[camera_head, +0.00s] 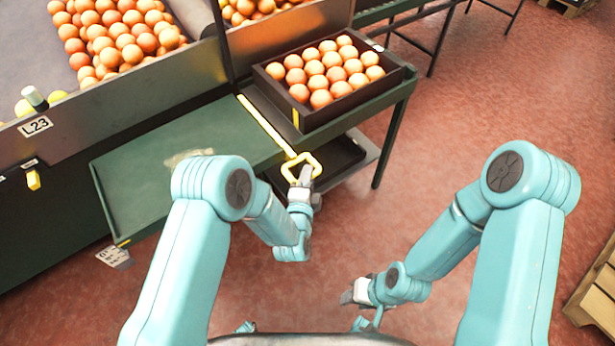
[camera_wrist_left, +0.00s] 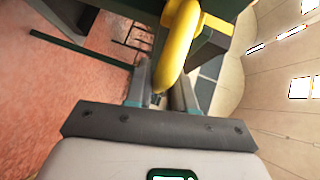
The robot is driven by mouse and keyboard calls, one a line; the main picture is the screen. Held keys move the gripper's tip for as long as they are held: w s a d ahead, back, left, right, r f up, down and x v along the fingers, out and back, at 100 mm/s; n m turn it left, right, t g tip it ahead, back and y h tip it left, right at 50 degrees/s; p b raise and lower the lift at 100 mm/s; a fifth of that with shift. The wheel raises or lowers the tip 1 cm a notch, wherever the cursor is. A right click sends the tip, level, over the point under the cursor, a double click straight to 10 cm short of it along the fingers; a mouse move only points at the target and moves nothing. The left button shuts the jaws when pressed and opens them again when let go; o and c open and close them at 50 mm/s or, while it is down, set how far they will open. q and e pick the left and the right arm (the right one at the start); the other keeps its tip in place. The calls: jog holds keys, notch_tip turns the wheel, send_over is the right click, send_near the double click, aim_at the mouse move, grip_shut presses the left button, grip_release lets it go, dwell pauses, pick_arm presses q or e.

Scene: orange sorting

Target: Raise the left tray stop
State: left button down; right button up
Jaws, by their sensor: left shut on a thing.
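The left tray stop is a yellow bar with a looped handle (camera_head: 303,165) at its near end, lying along the edge of the green table. My left gripper (camera_head: 304,178) is at the loop and shut on it. In the left wrist view the yellow handle (camera_wrist_left: 178,45) runs down between the two fingers of my left gripper (camera_wrist_left: 160,95). My right gripper (camera_head: 358,292) hangs low over the floor, away from the table; I cannot tell how far its fingers are apart.
A dark tray (camera_head: 345,112) full of oranges stands on the green table (camera_head: 130,185), right of the yellow bar. Another dark tray (camera_head: 345,155) is on a lower shelf. A sorting bin with oranges (camera_head: 110,105) is at upper left, labelled L23. A wooden pallet (camera_head: 598,290) lies at right.

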pick_arm(q)
notch_tip(320, 180, up, 5)
jog(key=shift+r+p, duration=0.1)
jog(key=shift+p, duration=0.8)
jog(key=shift+w, duration=0.15)
jog(key=c, duration=1.1)
grip_release()
jog(key=shift+f, duration=0.2)
jog(key=shift+s, duration=0.45)
jog(key=v, duration=1.5)
jog(key=shift+s+r, duration=0.1)
jog(key=shift+s, duration=0.25)
